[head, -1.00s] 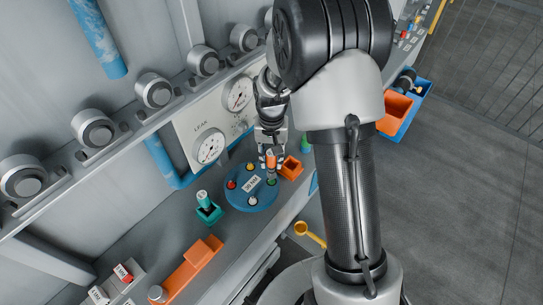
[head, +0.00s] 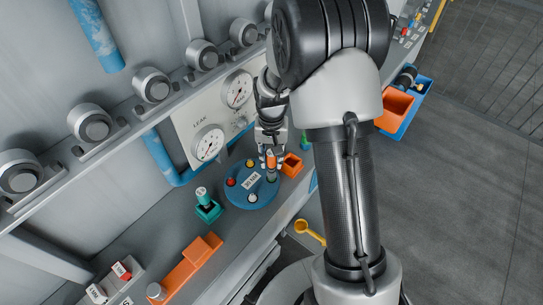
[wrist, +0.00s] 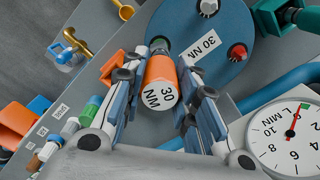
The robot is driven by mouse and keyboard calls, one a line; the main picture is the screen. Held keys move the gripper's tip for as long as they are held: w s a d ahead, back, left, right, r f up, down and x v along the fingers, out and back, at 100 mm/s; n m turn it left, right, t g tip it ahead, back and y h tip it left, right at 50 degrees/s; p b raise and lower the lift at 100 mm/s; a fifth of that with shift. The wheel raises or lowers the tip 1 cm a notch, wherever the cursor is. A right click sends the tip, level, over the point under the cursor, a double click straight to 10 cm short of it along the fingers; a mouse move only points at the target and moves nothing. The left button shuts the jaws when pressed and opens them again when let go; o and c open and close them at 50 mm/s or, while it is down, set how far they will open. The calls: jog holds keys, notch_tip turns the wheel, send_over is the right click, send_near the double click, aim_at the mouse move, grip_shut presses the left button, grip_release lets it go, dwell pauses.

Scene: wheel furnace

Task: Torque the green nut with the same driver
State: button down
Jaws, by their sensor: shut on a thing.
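My gripper (head: 271,160) is shut on the orange driver (wrist: 160,78), whose white end reads "30 NM" in the wrist view. The driver's dark tip points down at the blue round plate (head: 238,197), over the green nut's place at the plate's right. The plate carries a "30 NM" label (wrist: 203,45), a red nut (head: 231,182), a yellow nut (head: 250,163) and a white nut (head: 252,198). In the wrist view the red nut (wrist: 238,52) and white nut (wrist: 208,8) show.
An orange holder (head: 292,164) stands close right of the plate. A teal holder (head: 208,211) with a white-topped tool stands at its left. Gauges (head: 208,143) and a blue pipe (head: 159,157) lie behind. An orange tray (head: 186,266) is at the front left.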

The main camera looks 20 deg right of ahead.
jog(key=shift+f+b, duration=0.35)
jog(key=shift+f, duration=0.2)
jog(key=c, duration=1.2)
grip_release()
jog(key=shift+r, duration=0.1)
notch_tip(320, 180, up, 12)
jog(key=s+a+r+n+t+b, duration=0.15)
jog(key=s+a+r, duration=0.25)
jog(key=s+r, duration=0.7)
jog(key=s+n+t, duration=0.1)
jog(key=s, duration=0.3)
jog(key=s+a+n+t, duration=0.1)
jog(key=s, duration=0.4)
jog(key=s+n+t, duration=0.1)
jog(key=s, duration=0.3)
jog(key=shift+s+a+f+n, duration=0.25)
jog(key=shift+s, duration=0.1)
jog(key=shift+w, duration=0.1)
jog(key=shift+c, duration=0.6)
